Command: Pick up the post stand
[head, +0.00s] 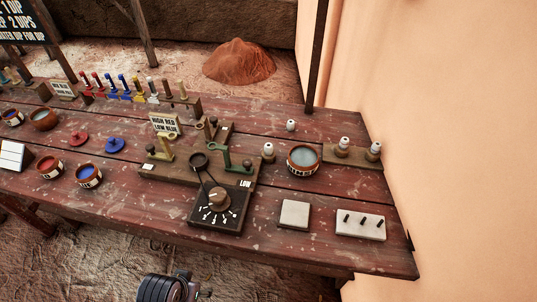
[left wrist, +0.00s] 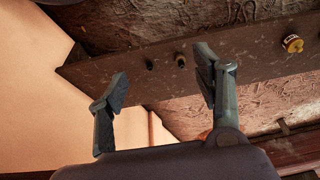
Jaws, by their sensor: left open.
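A pale rectangular slab with three short dark posts (head: 360,224) stands at the right front of the wooden table in the head view. It looks like the post stand, though I cannot be sure. My left gripper (left wrist: 162,82) is open and empty in the left wrist view, its two grey fingers spread wide. Beyond the fingers is a brown board (left wrist: 250,52) with two short dark stubs near the gap between them. I cannot tell whether this board is part of the table. My right gripper is not in view.
Left of the slab are a plain pale tile (head: 294,214) and a dark dial box (head: 220,207). Behind are a bowl of pale liquid (head: 303,160) and a wooden block with white-topped bottles (head: 350,156). The beige wall (head: 460,120) stands close on the right.

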